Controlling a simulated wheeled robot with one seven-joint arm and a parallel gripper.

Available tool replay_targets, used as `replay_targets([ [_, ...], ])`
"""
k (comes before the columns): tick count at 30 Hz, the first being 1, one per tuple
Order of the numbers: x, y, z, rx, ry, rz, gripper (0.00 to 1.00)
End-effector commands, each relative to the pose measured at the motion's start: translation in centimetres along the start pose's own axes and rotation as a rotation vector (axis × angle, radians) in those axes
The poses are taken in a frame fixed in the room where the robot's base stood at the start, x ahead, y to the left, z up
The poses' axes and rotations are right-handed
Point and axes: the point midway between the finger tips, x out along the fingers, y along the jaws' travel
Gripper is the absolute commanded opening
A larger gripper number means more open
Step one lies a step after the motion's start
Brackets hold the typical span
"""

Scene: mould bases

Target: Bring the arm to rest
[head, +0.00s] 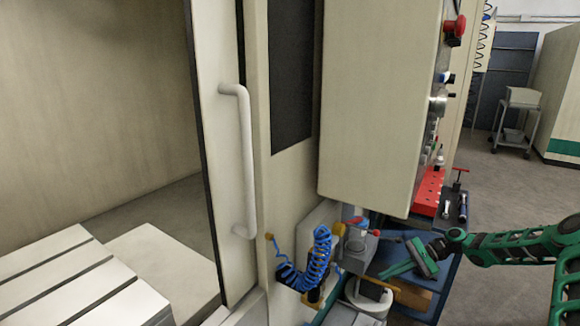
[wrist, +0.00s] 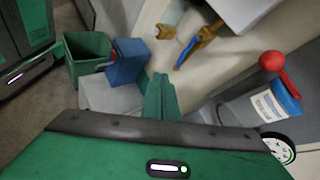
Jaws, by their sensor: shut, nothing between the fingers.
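My arm (head: 510,246) is green and black and reaches in from the right edge of the head view. My gripper (head: 422,258) is at its left end, in front of the lower machine side and over a blue cart. In the wrist view my gripper's green fingers (wrist: 160,97) are together, with nothing between them. The fingers point away from the camera toward the floor area by the machine, and no contact with anything shows.
The machine's door handle (head: 243,160), control box (head: 380,90) and coiled blue hose (head: 318,258) are left of my arm. A red tool holder (head: 429,190) is behind it. The wrist view shows a green bin (wrist: 88,52), blue box (wrist: 127,62) and red-knobbed lever (wrist: 272,60).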

Motion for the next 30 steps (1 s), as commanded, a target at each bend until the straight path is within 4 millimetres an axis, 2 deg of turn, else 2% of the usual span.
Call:
replay_targets([
  [1, 0.1, 0.2, 1.1, -0.016, 0.030, 0.046, 0.00],
  [7, -0.3, 2.0, 4.3, -0.070, 0.140, 0.206, 0.00],
  [13, -1.8, 4.1, 7.8, -0.118, 0.252, 0.346, 0.00],
  [23, -5.6, 7.9, 14.3, -0.185, 0.433, 0.531, 0.00],
  [30, -8.7, 11.1, 19.7, -0.229, 0.558, 0.627, 0.00],
])
